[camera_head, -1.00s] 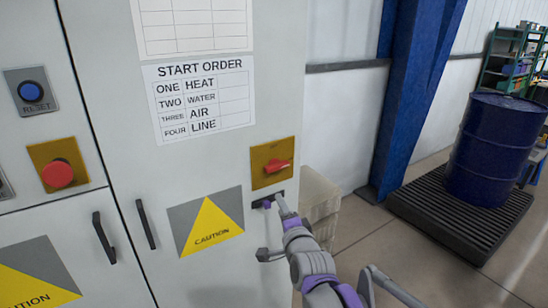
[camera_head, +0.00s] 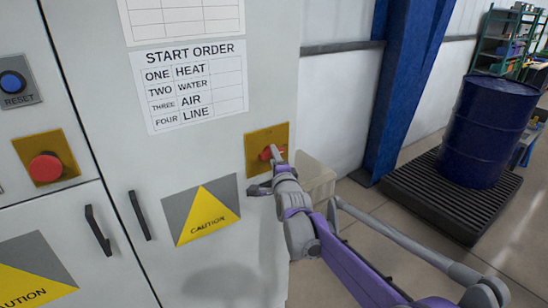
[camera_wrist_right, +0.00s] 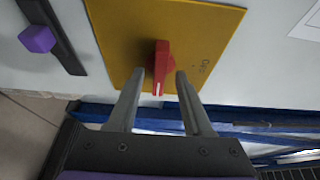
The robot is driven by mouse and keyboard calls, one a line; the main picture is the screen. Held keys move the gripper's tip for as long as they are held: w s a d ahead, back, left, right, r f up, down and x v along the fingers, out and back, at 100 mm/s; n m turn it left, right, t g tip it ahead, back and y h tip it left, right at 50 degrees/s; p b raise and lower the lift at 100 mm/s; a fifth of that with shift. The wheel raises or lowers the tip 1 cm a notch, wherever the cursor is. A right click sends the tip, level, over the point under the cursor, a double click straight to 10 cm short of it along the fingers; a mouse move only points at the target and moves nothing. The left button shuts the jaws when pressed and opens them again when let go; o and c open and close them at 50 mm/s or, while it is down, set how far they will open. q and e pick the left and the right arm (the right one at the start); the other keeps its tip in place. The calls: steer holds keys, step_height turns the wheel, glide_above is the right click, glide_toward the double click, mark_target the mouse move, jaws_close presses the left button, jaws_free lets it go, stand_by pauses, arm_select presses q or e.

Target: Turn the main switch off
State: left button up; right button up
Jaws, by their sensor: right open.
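The main switch is a red handle (camera_head: 267,152) on a yellow plate (camera_head: 254,138) on the grey cabinet. In the right wrist view the red handle (camera_wrist_right: 162,62) stands out from the yellow plate (camera_wrist_right: 120,35). My right gripper (camera_head: 276,157) is at the switch and covers part of the handle in the head view. In the right wrist view my right gripper (camera_wrist_right: 160,75) is open, with one finger on each side of the handle's outer end. Gaps show between fingers and handle, so it is not gripped. My left gripper is not in view.
A purple knob (camera_wrist_right: 38,39) on a dark slot sits beside the plate. A red button (camera_head: 45,167), a blue reset button (camera_head: 12,83) and door handles are further left. A pale block (camera_head: 316,180) stands behind my arm; a blue drum (camera_head: 484,130) is at right.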

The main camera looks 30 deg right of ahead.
steer(key=shift+w+d, duration=0.1)
steer(key=shift+w, duration=0.1)
jaws_close()
